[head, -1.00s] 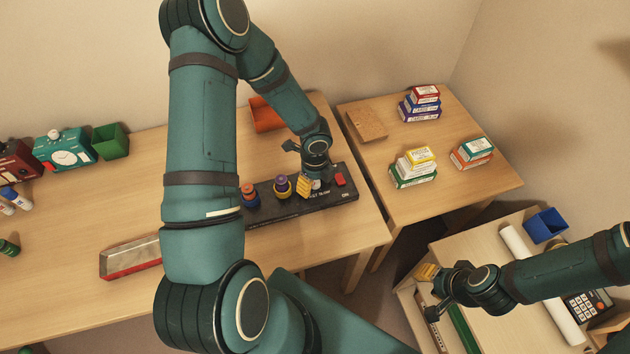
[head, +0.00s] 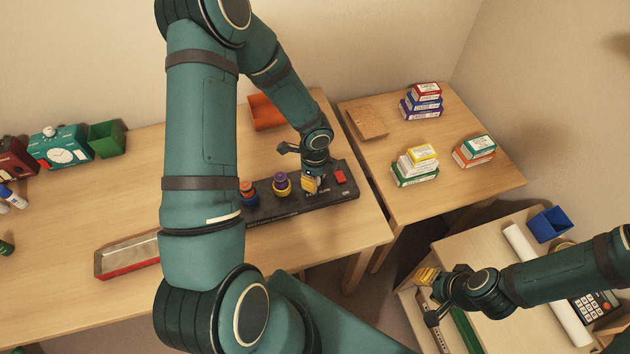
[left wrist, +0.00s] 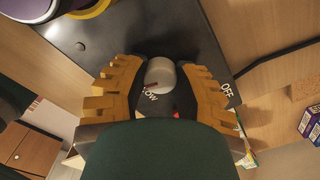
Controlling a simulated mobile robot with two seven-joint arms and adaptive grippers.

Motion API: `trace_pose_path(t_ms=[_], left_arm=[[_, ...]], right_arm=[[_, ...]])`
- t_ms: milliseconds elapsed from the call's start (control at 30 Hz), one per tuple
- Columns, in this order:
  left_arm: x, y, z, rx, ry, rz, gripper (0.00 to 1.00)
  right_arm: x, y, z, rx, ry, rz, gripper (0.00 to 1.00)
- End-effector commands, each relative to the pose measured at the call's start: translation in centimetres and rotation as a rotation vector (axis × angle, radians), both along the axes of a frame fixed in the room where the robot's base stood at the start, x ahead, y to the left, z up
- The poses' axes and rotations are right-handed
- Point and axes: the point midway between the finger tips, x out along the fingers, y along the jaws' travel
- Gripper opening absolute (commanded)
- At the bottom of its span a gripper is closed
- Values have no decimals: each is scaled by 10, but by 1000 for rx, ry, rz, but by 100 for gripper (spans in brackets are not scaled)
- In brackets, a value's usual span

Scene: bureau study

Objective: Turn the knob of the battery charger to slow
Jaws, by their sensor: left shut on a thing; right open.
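The battery charger (head: 285,208) is a long black unit on the desk, with stacked coloured pieces and a red button on top. In the left wrist view its dark panel (left wrist: 95,38) carries a white knob (left wrist: 160,74) with a reddish mark on its near edge. The mark lies by partly hidden lettering ending "OW"; "OFF" shows to the right. My left gripper (head: 311,184) is over the charger's right part. Its yellow fingers, in the left wrist view (left wrist: 158,78), are shut on the knob from both sides. My right gripper (head: 431,297) is open and empty at lower right.
An orange bin (head: 266,112) stands behind the charger and a red-rimmed tray (head: 126,256) lies to its left. Stacks of small boxes (head: 415,166) stand on the right desk. A blue bin (head: 549,225) is near my right arm.

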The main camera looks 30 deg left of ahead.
Motion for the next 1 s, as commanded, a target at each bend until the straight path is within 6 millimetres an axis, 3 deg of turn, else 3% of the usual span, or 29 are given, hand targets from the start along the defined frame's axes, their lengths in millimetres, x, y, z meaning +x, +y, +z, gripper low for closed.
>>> trace_pose_path(t_ms=[600,1000], left_arm=[[0,0,-2,0,-2,557,0],[0,0,-1,0,-1,760,0]], right_arm=[[-2,0,-44,1,4,8,36],[1,0,-56,0,-2,7,36]])
